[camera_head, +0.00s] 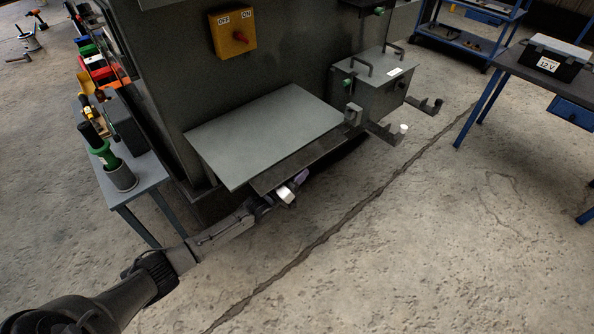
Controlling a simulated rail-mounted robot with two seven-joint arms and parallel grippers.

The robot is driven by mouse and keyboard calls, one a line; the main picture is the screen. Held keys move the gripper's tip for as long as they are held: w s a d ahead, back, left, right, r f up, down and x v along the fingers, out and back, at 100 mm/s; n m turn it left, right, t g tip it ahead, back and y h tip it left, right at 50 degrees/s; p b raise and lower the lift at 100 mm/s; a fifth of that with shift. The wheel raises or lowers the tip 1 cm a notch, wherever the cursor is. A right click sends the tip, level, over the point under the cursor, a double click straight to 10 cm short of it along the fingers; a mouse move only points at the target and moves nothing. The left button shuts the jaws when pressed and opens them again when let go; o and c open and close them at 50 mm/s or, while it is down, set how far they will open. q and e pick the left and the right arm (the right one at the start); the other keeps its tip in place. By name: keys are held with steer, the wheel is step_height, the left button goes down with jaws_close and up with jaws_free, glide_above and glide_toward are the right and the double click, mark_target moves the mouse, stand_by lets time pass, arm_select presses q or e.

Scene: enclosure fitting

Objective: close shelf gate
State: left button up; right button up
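A flat light-grey shelf panel (262,132) sticks out from the dark enclosure (165,75). A narrow dark strip (318,152), which may be the shelf gate, runs along its front edge, lower than the panel's top. My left arm reaches in from the lower left. My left gripper (288,192) is at the front of this strip, close below its lower edge. I cannot tell whether it touches the strip. Its fingers are small and partly hidden, so their opening is unclear. My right gripper is not in view.
A grey box (375,85) with handles stands right of the panel, with hooked brackets (385,133) in front. A yellow OFF/ON switch box (232,32) is above. A tool bench (150,172) stands left and a table (550,68) right. The floor in front is clear.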

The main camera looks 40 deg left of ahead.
mark_target(303, 168)
arm_select(q)
jaws_close()
stand_by(0.3)
